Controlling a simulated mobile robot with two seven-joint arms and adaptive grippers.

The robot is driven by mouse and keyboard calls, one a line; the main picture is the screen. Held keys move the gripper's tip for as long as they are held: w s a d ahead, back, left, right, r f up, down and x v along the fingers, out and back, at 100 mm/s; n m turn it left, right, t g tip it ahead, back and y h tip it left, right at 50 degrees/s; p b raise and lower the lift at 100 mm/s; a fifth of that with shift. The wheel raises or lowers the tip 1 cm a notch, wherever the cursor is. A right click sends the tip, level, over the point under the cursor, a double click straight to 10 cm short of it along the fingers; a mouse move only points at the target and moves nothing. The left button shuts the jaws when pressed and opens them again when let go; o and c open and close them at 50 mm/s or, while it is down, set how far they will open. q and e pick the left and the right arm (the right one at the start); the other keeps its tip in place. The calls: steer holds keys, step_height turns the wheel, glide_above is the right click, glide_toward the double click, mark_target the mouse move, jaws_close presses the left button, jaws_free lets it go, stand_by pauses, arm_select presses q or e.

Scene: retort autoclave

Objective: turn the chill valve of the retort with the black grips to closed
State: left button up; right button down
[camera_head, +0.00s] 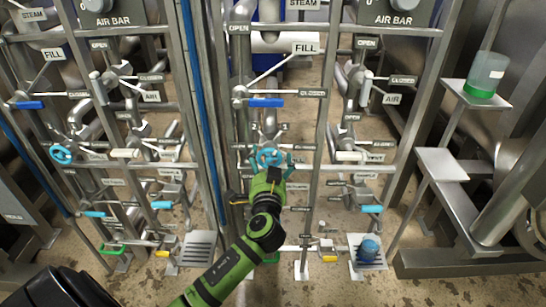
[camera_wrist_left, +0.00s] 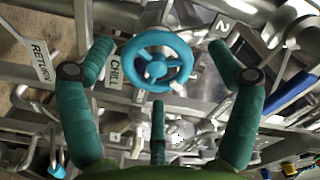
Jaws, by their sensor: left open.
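A blue handwheel (camera_head: 268,155) sits on the right-hand pipe panel, at the tip of my left arm. In the left wrist view the wheel (camera_wrist_left: 156,62) shows face-on, beside a label reading CHILL (camera_wrist_left: 115,70). My left gripper (camera_head: 271,162) is open in front of the wheel. In the left wrist view two green fingers of the gripper (camera_wrist_left: 160,55) stand on either side of the wheel, with gaps to its rim, and a third finger is below it. I cannot make out black grips. My right gripper is not in view.
A second blue handwheel (camera_head: 61,154) is on the left-hand panel. A blue lever (camera_head: 266,102) sticks out above the near wheel, and pipes and frame posts crowd around. A green-based jar (camera_head: 486,76) stands on a right-hand shelf.

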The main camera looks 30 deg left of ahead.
arm_select(q)
steer(key=shift+x, duration=1.05)
steer(key=shift+d, duration=0.1)
steer(key=c, duration=1.1)
steer(key=shift+c, duration=0.3)
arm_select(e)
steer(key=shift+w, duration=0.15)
arm_select(q)
steer(key=shift+r, duration=0.1)
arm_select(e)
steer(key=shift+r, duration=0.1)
arm_select(q)
steer(key=shift+r+m, duration=0.1)
steer(key=shift+m, duration=0.2)
steer(key=shift+m+p, duration=0.5)
steer(key=shift+p, duration=0.05)
steer(key=m+p, duration=0.2)
steer(key=m, duration=0.1)
steer(key=shift+r, duration=0.15)
steer(key=m+p, duration=0.2)
steer(key=m, duration=0.3)
steer(key=shift+w+d, duration=0.1)
steer(key=shift+f+m+p, duration=0.3)
steer(key=shift+m+p, duration=0.25)
steer(key=shift+m, duration=0.75)
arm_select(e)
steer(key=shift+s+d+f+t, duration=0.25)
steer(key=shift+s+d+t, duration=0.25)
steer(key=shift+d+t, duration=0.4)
